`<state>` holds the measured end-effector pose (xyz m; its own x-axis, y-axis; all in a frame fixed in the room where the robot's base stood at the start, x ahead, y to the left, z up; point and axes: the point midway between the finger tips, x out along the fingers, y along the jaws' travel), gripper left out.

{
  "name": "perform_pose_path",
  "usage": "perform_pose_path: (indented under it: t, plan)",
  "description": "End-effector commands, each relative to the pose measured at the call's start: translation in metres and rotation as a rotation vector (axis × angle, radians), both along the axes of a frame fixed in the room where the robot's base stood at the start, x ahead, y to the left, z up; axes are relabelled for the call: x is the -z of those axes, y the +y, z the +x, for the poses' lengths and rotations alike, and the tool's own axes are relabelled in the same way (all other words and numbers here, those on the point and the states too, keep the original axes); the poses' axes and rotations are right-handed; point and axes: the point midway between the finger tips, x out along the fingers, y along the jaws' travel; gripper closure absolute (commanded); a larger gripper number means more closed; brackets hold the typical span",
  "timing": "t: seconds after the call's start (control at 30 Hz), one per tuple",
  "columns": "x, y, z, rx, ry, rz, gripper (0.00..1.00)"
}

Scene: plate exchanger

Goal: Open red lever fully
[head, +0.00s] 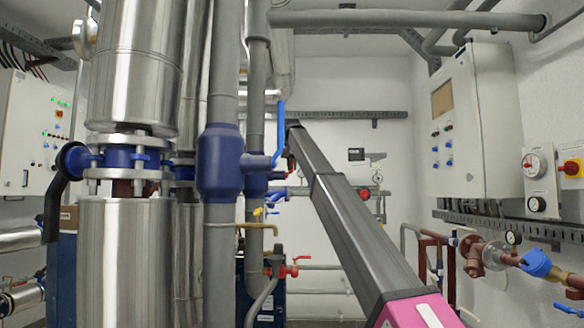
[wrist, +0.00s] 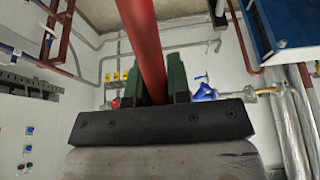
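The red lever (wrist: 145,38) is a thick red bar in the wrist view. It runs from the top edge down between the two green fingers of my gripper (wrist: 159,82). The fingers sit on either side of the bar with no clear gap, so my gripper looks shut on it. The lower end of the bar is hidden behind the black gripper body. In the head view my arm reaches up and away to the middle, and the gripper and the lever in it cannot be made out there.
A blue-handled valve on a grey pipe (head: 220,165) stands just left of my arm. Insulated silver columns (head: 130,250) fill the left. A control cabinet (head: 465,120) hangs on the right wall, above copper piping with a blue valve (head: 537,263). Another small red-handled valve (head: 278,271) is low in the middle.

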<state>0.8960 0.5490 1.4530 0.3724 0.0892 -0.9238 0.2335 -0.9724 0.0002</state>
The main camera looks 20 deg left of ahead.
Motion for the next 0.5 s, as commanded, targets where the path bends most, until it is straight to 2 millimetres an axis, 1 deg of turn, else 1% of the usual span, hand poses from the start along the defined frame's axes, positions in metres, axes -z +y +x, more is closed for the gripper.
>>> perform_pose_path:
  t: [0.27, 0.5]
  plan:
    - [-0.001, 0.0, -0.001, 0.0, -0.007, 0.002, 1.0]
    - [-0.01, -0.002, -0.007, -0.001, -0.083, 0.021, 1.0]
